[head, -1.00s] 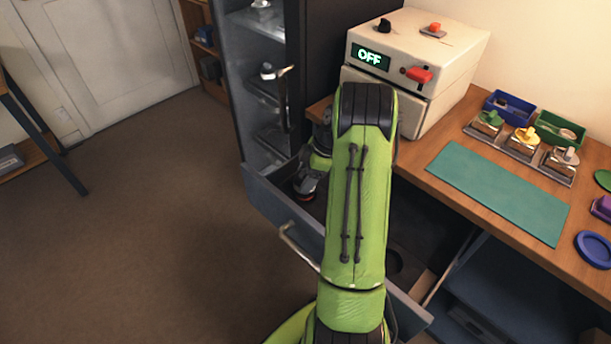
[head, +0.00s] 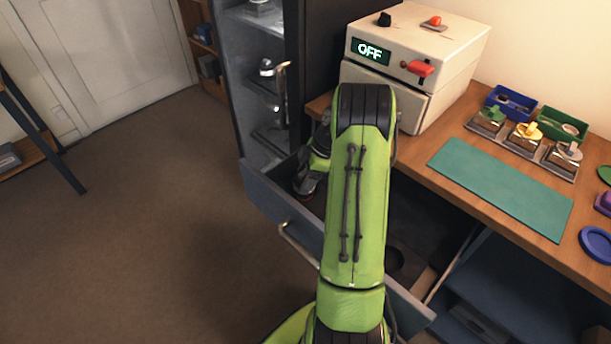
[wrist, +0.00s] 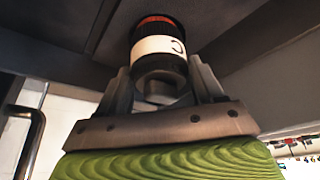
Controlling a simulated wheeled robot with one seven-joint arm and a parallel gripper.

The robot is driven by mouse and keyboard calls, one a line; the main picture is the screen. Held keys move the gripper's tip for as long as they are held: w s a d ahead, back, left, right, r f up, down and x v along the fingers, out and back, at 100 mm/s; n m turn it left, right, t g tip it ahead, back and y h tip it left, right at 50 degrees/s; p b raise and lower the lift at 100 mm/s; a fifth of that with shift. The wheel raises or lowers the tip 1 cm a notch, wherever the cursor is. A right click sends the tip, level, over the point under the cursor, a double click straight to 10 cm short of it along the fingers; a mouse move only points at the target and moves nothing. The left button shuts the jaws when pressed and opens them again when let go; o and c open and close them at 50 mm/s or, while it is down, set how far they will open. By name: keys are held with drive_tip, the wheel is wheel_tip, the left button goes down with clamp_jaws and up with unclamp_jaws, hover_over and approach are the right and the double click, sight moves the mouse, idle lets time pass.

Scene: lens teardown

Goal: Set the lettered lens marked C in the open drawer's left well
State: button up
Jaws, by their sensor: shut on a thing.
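The lens marked C (wrist: 160,50) is a short black cylinder with a white band and a red ring at its far end. The letter on the band shows turned in the wrist view. My gripper (wrist: 165,85) is shut on it, with one finger on each side. In the head view my gripper (head: 308,182) is down inside the left part of the open drawer (head: 268,203). A dark round well (head: 396,262) shows in the drawer's right part. The left well is hidden by my gripper and arm, and I cannot tell whether the lens touches the drawer floor.
The drawer handle (head: 298,246) sticks out in front. A cream machine (head: 415,60) reading OFF stands on the wooden bench, with a teal mat (head: 500,188) and several lens stands to its right. A cabinet with open shelves (head: 255,80) rises behind the drawer.

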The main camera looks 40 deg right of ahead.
drive_tip(key=shift+f+b, duration=0.5)
drive_tip(key=shift+f, duration=0.15)
drive_tip(key=o, duration=1.1)
drive_tip(key=shift+o, duration=0.5)
wheel_tip(320, 180, up, 9)
drive_tip(key=p, duration=0.6)
drive_tip(key=shift+r+p, duration=0.1)
drive_tip(key=shift+p, duration=0.2)
